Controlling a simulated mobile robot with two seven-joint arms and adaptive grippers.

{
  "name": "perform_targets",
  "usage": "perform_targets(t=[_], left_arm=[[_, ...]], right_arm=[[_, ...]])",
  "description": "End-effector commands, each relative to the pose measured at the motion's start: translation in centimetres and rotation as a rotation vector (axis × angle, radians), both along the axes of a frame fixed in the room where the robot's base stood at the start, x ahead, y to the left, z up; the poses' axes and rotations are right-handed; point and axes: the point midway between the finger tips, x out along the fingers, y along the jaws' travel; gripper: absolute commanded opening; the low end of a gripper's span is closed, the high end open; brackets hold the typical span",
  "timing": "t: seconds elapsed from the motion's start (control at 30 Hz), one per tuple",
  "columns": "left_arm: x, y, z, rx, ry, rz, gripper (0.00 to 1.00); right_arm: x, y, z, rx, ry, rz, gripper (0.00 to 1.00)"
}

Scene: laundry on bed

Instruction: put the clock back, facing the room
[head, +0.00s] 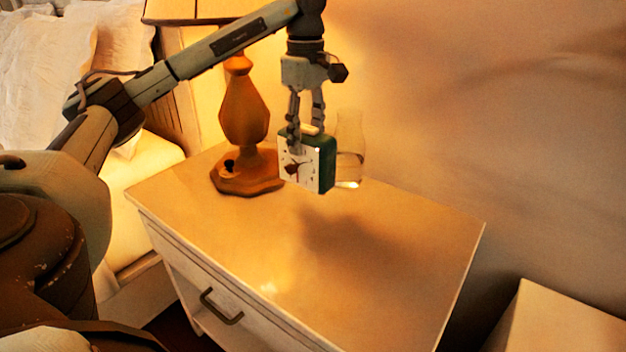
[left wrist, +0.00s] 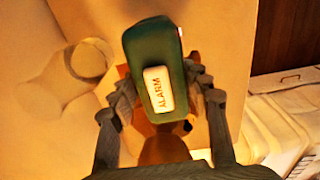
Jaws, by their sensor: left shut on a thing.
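The clock (head: 308,163) is a small green box with a white dial. My left gripper (head: 307,130) is shut on it from above and holds it upright over the nightstand (head: 400,240), with a shadow on the top below it. In the head view the dial faces forward and a little left, towards the camera side. In the left wrist view the clock (left wrist: 155,70) sits between the fingers (left wrist: 158,95), its white ALARM button facing the camera. My right gripper is not in view.
A lamp with an orange-brown base (head: 247,120) stands just left of the clock. A clear glass carafe (head: 349,150) stands behind it to the right, close to the wall. The nightstand's front and right are clear. A bed (head: 50,60) is at the left.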

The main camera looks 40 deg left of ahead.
Motion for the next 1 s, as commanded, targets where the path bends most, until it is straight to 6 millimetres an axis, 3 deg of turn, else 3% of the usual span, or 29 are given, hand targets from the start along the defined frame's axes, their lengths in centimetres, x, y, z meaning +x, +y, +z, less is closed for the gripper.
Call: perform_targets(t=[0.1, 0.53, 0.9, 0.93, 1.0], left_arm=[[-0.1, 0.0, -1.8, 0.0, -0.001, 0.0, 0.0], [-0.1, 0.0, -6.2, -0.001, -0.001, 0.0, 0.0], [0.0, 0.0, -6.8, -0.001, -0.003, 0.0, 0.0], [0.0, 0.0, -6.8, -0.001, -0.001, -0.001, 0.48], [0.0, 0.0, -6.7, -0.001, -0.001, -0.001, 0.57]], right_arm=[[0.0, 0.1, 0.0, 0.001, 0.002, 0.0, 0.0], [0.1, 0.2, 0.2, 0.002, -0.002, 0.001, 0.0], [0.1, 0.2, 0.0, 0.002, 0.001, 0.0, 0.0], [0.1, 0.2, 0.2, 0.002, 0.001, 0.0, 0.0], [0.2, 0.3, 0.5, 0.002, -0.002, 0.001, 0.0]])
